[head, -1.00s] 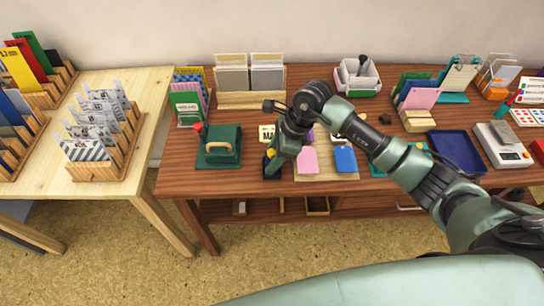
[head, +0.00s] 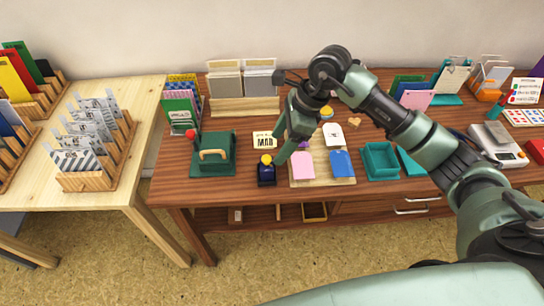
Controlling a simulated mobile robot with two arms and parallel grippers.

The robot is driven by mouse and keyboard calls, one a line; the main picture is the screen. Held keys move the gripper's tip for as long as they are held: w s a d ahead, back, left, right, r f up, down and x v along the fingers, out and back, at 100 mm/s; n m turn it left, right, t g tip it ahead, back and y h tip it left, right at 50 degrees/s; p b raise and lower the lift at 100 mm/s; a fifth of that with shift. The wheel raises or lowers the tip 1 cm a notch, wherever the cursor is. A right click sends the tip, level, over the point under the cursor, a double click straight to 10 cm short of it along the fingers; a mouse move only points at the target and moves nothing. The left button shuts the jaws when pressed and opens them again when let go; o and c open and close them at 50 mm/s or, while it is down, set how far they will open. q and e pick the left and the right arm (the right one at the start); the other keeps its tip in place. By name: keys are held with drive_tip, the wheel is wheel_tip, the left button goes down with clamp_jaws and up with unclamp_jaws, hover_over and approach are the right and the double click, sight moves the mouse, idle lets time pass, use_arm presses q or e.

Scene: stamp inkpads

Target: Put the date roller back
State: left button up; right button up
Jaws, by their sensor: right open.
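A small dark blue block with a yellow knob (head: 266,175), which looks like the date roller, stands upright on the brown table, just left of the wooden inkpad board (head: 322,182). My right gripper (head: 279,148) is open, tilted down, above and right of the yellow knob, and holds nothing that I can see. A white card with MAR lettering (head: 264,141) sits behind the roller, beside the fingers. The board carries a pink pad (head: 303,165), a blue pad (head: 342,164) and a white pad (head: 334,135). My forearm covers part of the table to the right. My left gripper is out of view.
A teal tray (head: 380,161) lies right of the board, and a scale (head: 498,145) farther right. Card racks (head: 243,88) line the back. The table front before the roller is clear.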

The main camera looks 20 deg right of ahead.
drive_tip(key=shift+v, duration=1.45)
